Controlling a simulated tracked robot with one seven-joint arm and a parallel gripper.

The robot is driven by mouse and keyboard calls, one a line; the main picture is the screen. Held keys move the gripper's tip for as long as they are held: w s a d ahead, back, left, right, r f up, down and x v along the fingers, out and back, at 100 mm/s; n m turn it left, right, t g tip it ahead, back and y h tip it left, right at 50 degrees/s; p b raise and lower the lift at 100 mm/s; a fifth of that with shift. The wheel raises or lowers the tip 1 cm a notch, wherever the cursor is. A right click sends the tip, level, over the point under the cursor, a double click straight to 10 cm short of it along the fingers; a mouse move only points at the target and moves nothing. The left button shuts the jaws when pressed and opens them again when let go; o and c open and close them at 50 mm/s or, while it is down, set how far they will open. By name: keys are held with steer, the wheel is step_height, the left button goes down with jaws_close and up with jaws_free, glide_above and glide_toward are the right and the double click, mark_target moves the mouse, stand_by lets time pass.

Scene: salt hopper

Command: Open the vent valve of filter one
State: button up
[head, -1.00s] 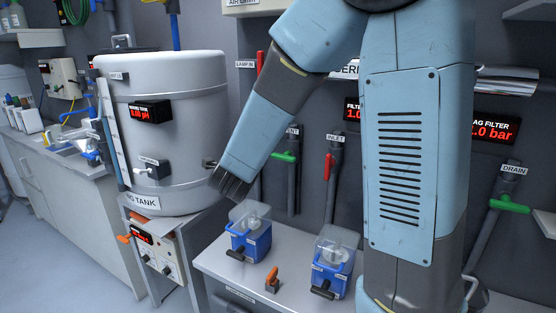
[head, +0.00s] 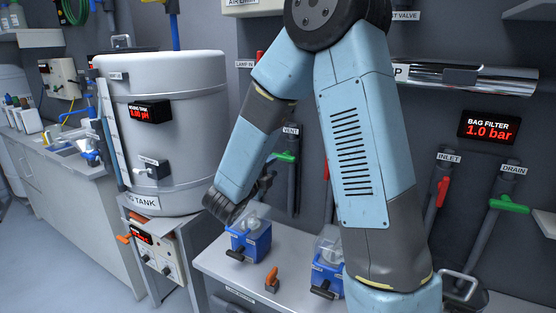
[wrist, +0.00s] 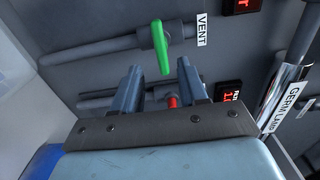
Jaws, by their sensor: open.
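The vent valve's green lever (head: 285,157) sits on a grey pipe on the back wall, under a VENT label (head: 291,131). In the wrist view the green lever (wrist: 160,47) lies across its pipe, beside the VENT label (wrist: 202,29). My gripper (wrist: 160,88) is open and empty, with its two fingers pointing toward the wall. The lever is beyond the fingertips and apart from them, slightly above the gap. In the head view my gripper (head: 266,184) is just left of and below the lever. No filter number is readable beside this valve.
A red lever (wrist: 172,101) shows between the fingers, on the neighbouring pipe. The big tank (head: 180,90) stands to the left. Blue pump units (head: 250,240) and an orange-handled valve (head: 272,280) are on the bench below. Bag filter inlet (head: 440,190) and drain (head: 508,203) levers are at right.

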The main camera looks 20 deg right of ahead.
mark_target(281, 159)
steer(key=x, duration=0.8)
steer(key=shift+w+d, duration=0.15)
